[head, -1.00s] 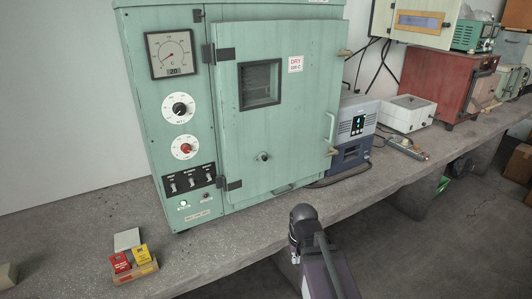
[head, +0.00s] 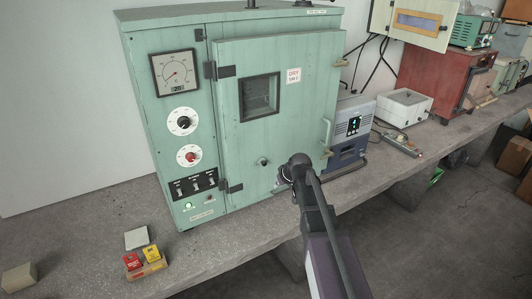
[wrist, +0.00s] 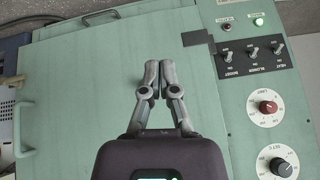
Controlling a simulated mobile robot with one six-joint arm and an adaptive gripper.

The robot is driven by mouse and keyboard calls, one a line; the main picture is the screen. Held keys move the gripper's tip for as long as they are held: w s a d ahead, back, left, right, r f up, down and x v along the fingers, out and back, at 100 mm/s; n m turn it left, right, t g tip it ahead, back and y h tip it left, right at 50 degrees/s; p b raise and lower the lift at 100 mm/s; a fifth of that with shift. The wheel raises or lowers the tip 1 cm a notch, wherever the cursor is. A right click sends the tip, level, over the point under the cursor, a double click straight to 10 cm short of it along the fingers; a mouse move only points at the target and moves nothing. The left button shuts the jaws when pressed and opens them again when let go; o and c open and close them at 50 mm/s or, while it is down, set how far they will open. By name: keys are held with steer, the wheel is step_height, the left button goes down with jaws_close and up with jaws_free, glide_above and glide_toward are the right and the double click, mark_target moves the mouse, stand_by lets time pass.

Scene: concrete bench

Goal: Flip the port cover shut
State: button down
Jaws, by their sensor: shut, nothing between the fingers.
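The green oven's door (head: 305,115) is closed. A small dark round fitting (head: 263,161) low on the door looks like the port and its cover, but it is too small to tell whether the cover is open. My gripper (head: 284,179) is in front of the lower door, a little right of and below this fitting in the head view. In the wrist view my gripper (wrist: 152,65) has its fingers together, empty, against the plain green door. The fitting does not show there and may be hidden behind my gripper.
The door handle (head: 327,132) stands out at the door's right. The control panel (head: 187,150) with knobs and switches is at the left. Small red and yellow boxes (head: 145,260) lie on the bench at front left. A blue-grey device (head: 350,135) stands right of the oven.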

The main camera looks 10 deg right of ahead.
steer(key=w+r+t+p, duration=0.3)
steer(key=w+r+p, duration=0.2)
steer(key=w+r, duration=0.5)
steer(key=shift+w+d+n+y+p, duration=0.4)
steer(key=shift+w, duration=0.1)
steer(key=b, duration=0.7)
glide_above(261, 161)
steer(key=s+d, duration=0.2)
steer(key=s, duration=0.1)
steer(key=f, duration=0.7)
steer(key=shift+w+f, duration=0.1)
steer(key=shift+w, duration=0.15)
steer(key=shift+f+b, duration=1.75)
steer(key=shift+b, duration=0.1)
steer(key=shift+a, duration=0.2)
steer(key=shift+f+y, duration=0.1)
steer(key=shift+y, duration=0.2)
